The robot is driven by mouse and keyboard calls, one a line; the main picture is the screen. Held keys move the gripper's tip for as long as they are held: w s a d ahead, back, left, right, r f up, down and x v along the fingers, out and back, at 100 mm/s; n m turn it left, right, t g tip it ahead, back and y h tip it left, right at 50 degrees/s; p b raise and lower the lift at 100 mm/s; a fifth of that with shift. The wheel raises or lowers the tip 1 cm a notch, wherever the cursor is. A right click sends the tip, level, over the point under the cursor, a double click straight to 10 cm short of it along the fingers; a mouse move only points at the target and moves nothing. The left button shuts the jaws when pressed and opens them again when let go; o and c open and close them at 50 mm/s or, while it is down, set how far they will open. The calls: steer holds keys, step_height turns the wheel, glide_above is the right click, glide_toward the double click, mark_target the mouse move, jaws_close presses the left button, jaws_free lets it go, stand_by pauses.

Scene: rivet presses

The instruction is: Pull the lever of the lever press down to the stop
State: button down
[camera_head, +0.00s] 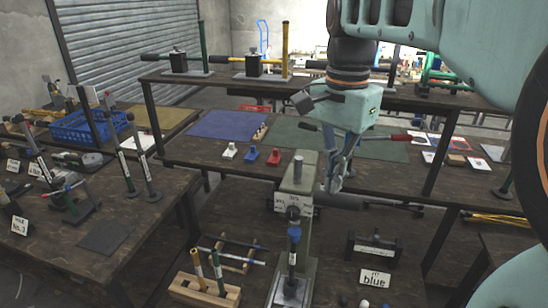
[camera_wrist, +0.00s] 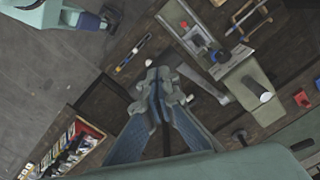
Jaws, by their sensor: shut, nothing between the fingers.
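The lever press stands in the middle of the head view, with a grey-green column (camera_head: 298,190) and a pale base (camera_head: 288,292). A blue-and-black part (camera_head: 293,236) hangs at its front. In the wrist view the column (camera_wrist: 247,82) is at the right. A grey bar (camera_wrist: 207,88), which looks like the lever, runs from the column towards my fingers. My gripper (camera_head: 333,186) is just right of the column, pointing down. Its fingertips (camera_wrist: 163,86) are together and empty, apart from the bar in the wrist view. Whether they touch anything behind is hidden.
White, blue and red blocks (camera_head: 251,154) lie behind. A left table (camera_head: 100,240) holds several small levers.

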mark_target(330, 202)
steer(key=shift+s+f+b, duration=0.1)
steer(key=shift+f+b, duration=0.3)
steer(key=shift+f, duration=0.35)
steer(key=shift+s+a+f+b, duration=0.15)
steer(key=shift+s+f+b, duration=0.2)
steer(key=shift+f+b, duration=0.25)
steer(key=shift+s+a+f+b, duration=0.1)
steer(key=shift+s+f+b, duration=0.3)
steer(key=shift+f, duration=0.2)
steer(key=shift+s+a+f+b, duration=0.15)
steer(key=shift+s+f+b, duration=0.15)
steer(key=shift+f+b, duration=0.4)
steer(key=shift+s+a+f+b, duration=0.1)
steer(key=shift+s+f+b, duration=0.15)
steer(key=shift+f+b, duration=0.35)
steer(key=shift+f, duration=0.2)
steer(key=shift+s+a+f+b, duration=0.1)
steer(key=shift+s+f+b, duration=0.15)
steer(key=shift+f+b, duration=0.4)
steer(key=shift+s+a+f+b, duration=0.1)
steer(key=shift+s+f+b, duration=0.15)
steer(key=shift+f, duration=0.65)
